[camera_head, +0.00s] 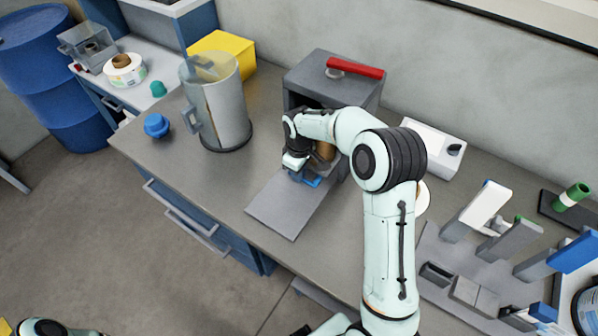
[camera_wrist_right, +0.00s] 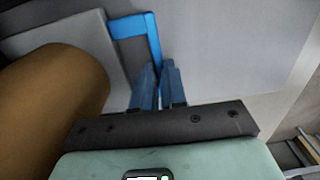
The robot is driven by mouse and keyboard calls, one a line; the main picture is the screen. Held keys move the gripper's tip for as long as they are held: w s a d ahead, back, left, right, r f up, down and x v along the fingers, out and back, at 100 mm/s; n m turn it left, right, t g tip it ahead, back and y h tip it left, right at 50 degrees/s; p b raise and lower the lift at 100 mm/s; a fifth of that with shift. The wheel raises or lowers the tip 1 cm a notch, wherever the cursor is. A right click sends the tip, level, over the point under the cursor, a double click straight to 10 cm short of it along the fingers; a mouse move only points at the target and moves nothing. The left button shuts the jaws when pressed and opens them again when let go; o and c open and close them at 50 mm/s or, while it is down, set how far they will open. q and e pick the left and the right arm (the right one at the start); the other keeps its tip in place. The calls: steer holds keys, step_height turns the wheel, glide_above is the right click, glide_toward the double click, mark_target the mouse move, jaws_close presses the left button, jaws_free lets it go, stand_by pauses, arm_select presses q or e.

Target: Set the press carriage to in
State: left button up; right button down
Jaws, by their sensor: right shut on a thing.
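The press (camera_head: 352,92) is a grey box with a red lever (camera_head: 356,68) on top and a dark opening in front. A flat grey plate (camera_head: 284,211) extends from it towards the table's front edge. The carriage's blue handle (camera_head: 312,181) shows by the opening, and also in the wrist view (camera_wrist_right: 152,38). A brown cylinder (camera_wrist_right: 45,95) sits beside it; my arm partly hides it in the head view. My right gripper (camera_head: 301,174) is shut on the blue handle; its blue fingers (camera_wrist_right: 158,85) meet there. How deep the carriage sits is partly hidden. My left gripper is out of view.
A yellow box (camera_head: 228,50) is behind. A white device (camera_head: 436,148) and several grey stands (camera_head: 512,240) are to the right. The front-left tabletop is clear.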

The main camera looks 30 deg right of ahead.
steer(key=c, duration=1.2)
jaws_free()
steer(key=shift+r, duration=0.15)
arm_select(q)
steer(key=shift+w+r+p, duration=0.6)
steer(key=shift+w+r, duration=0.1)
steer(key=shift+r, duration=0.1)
arm_select(e)
step_height(320, 180, up, 13)
steer(key=shift+r, duration=0.1)
